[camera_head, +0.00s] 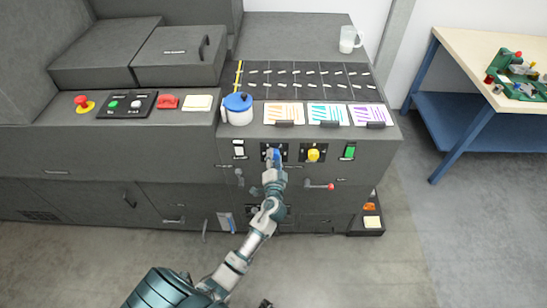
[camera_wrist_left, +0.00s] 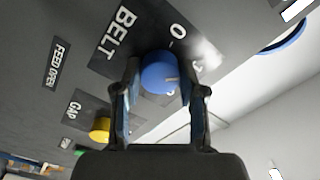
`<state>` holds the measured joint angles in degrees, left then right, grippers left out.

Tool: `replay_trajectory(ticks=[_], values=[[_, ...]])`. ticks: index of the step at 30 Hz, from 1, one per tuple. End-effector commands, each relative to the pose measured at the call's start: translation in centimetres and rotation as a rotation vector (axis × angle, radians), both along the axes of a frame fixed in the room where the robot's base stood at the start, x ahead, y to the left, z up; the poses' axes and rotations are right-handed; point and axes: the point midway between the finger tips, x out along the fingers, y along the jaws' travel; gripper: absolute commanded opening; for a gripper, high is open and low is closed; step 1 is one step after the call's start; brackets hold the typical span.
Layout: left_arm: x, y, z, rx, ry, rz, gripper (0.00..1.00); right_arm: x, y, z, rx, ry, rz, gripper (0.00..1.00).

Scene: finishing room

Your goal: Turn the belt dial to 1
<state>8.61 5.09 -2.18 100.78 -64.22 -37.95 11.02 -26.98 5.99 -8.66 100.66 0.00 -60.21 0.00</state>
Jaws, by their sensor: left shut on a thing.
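The belt dial is a round blue knob (camera_wrist_left: 158,76) on a dark plate lettered BELT (camera_wrist_left: 118,32), in the left wrist view. A 0 mark shows beside the knob; its other marks are partly hidden or too small to read surely. My left gripper (camera_wrist_left: 158,98) is shut on the blue knob, one finger on each side. In the head view my left gripper (camera_head: 274,168) is at the front panel, over the blue knob (camera_head: 274,154), and covers part of its plate. My right gripper is not in view.
A yellow knob (camera_head: 313,155) sits right of the blue one, with a green switch (camera_head: 349,151) further right. A blue-lidded jug (camera_head: 237,109) and coloured cards (camera_head: 327,114) lie on the ledge above.

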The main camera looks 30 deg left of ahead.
Motion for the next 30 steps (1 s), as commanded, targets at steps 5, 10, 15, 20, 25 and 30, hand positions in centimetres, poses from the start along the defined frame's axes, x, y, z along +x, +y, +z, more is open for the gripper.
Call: replay_trajectory(ticks=[5, 10, 15, 20, 25, 30], values=[[0.1, -0.1, 0.2, 0.083, 0.049, -0.004, 0.06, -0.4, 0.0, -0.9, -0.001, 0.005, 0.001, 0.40], [0.1, -0.1, 0.1, 0.131, 0.079, -0.005, 0.06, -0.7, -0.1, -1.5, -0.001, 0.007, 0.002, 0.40], [0.1, -0.1, 0.0, 0.155, 0.094, -0.004, 0.06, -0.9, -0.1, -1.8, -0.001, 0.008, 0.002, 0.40], [0.1, -0.1, 0.0, 0.160, 0.097, -0.004, 0.06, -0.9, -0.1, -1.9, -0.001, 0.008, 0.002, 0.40], [0.1, -0.2, 0.0, 0.160, 0.098, -0.005, 0.06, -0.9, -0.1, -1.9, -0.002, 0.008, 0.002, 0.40], [0.1, -0.2, -0.1, 0.159, 0.097, -0.005, 0.61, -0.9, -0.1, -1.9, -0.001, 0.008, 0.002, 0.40]])
